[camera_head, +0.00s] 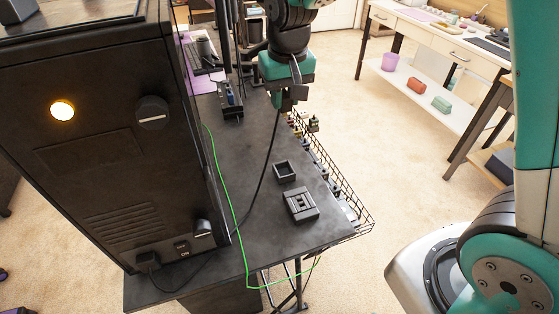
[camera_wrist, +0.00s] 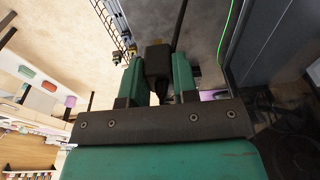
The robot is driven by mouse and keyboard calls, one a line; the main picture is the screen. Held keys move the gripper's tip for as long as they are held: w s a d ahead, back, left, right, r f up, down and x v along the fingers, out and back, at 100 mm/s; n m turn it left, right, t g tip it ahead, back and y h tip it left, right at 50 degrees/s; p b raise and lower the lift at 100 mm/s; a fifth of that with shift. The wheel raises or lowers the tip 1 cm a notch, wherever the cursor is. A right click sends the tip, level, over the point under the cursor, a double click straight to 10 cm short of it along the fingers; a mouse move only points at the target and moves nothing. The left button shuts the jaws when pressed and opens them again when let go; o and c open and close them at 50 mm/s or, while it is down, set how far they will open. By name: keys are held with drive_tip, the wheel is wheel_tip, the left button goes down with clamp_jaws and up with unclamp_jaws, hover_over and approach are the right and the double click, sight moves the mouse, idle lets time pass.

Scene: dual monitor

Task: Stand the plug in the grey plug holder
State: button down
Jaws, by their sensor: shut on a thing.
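My gripper (camera_head: 289,95) is above the far right part of the dark desk, shut on the black plug (camera_head: 286,104). In the wrist view the plug (camera_wrist: 158,61) sits between the two green fingers of my gripper (camera_wrist: 158,77). A black cable (camera_head: 268,148) runs from the plug down across the desk toward the cabinet. A small square open-topped dark grey holder (camera_head: 285,171) lies on the desk, below the gripper in the head view. It looks empty. The plug is apart from it.
A dark block with slots (camera_head: 300,204) lies nearer than the holder. A wire basket (camera_head: 345,196) with small items runs along the desk's right edge. A tall black cabinet (camera_head: 100,150) stands at left. A green cable (camera_head: 227,190) crosses the desk (camera_head: 255,235). Monitors stand behind.

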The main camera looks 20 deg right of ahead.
wheel_tip(320, 180, down, 19)
drive_tip(key=shift+r+b, duration=0.15)
drive_tip(key=shift+b, duration=0.2)
drive_tip(key=shift+f, duration=0.2)
drive_tip(key=c, duration=0.9)
unclamp_jaws()
drive_tip(key=shift+r, duration=0.15)
wheel_tip(320, 180, up, 12)
drive_tip(key=s, duration=0.2)
drive_tip(key=s+a+r+n+y, duration=0.1)
drive_tip(key=s+r+n, duration=0.1)
drive_tip(key=s+r, duration=0.2)
drive_tip(key=s+a+r+n+g+y, duration=0.1)
drive_tip(key=s+r, duration=0.3)
drive_tip(key=s, duration=0.7)
drive_tip(key=s+a+r+n+y, duration=0.2)
drive_tip(key=s+r+n, duration=0.2)
drive_tip(key=s, duration=0.4)
drive_tip(key=shift+a+r, duration=0.25)
drive_tip(key=shift+r, duration=0.25)
